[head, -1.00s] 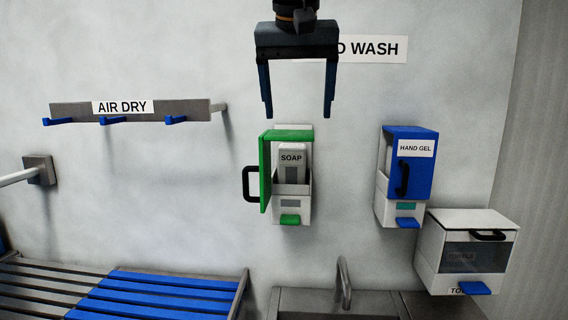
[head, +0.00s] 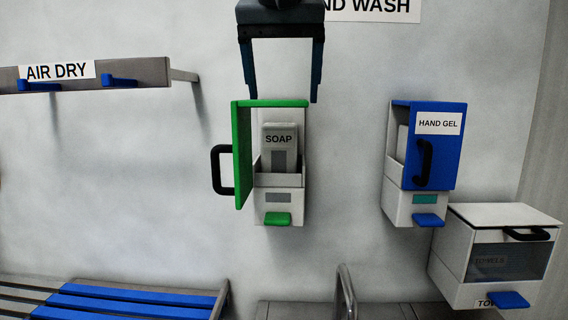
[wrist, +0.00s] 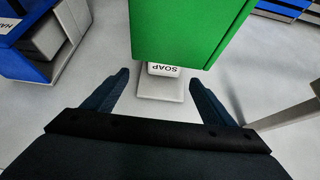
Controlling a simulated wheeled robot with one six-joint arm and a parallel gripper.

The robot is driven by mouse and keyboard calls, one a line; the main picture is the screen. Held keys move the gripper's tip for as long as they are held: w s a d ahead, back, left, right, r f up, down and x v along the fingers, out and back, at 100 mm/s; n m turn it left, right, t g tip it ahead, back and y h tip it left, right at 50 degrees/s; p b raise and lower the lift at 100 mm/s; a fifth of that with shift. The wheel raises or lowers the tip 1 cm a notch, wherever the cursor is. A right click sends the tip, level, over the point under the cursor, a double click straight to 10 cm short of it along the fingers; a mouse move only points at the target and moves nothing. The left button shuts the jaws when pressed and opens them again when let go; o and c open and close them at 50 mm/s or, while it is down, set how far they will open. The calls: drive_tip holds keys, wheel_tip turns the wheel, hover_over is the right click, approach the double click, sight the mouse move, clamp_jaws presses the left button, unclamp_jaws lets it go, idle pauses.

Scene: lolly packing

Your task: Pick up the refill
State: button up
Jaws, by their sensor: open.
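A refill labelled SOAP (head: 279,148) stands upright inside the green and white soap dispenser (head: 283,181) on the wall. The dispenser's green door (head: 242,158) with its black handle (head: 220,170) is swung open to the left. My gripper (head: 282,97) is open and empty, above the dispenser, with its fingers pointing down. In the wrist view the refill (wrist: 163,70) shows only partly, beyond and between my fingertips (wrist: 159,80), because the green dispenser (wrist: 190,30) covers the rest.
A blue hand gel dispenser (head: 432,150) hangs to the right, with a towel box (head: 500,215) below it. An AIR DRY rail (head: 90,78) is at the left. A blue-slatted bench (head: 130,302) and a tap (head: 346,290) are below.

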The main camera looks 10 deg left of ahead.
sight(280, 124)
drive_tip(key=shift+s+a+p+x, duration=0.15)
drive_tip(key=shift+p+x, duration=0.1)
drive_tip(key=shift+x, duration=1.25)
drive_tip(key=shift+s+a+p+x, duration=0.1)
drive_tip(key=shift+a+p+x, duration=0.1)
drive_tip(key=shift+x, duration=1.3)
drive_tip(key=shift+s+a+p+x, duration=0.1)
drive_tip(key=shift+p+x, duration=0.15)
drive_tip(key=shift+x, duration=1.25)
drive_tip(key=shift+f, duration=0.2)
drive_tip(key=c, duration=1.4)
drive_tip(key=shift+r, duration=0.1)
drive_tip(key=shift+c, duration=0.2)
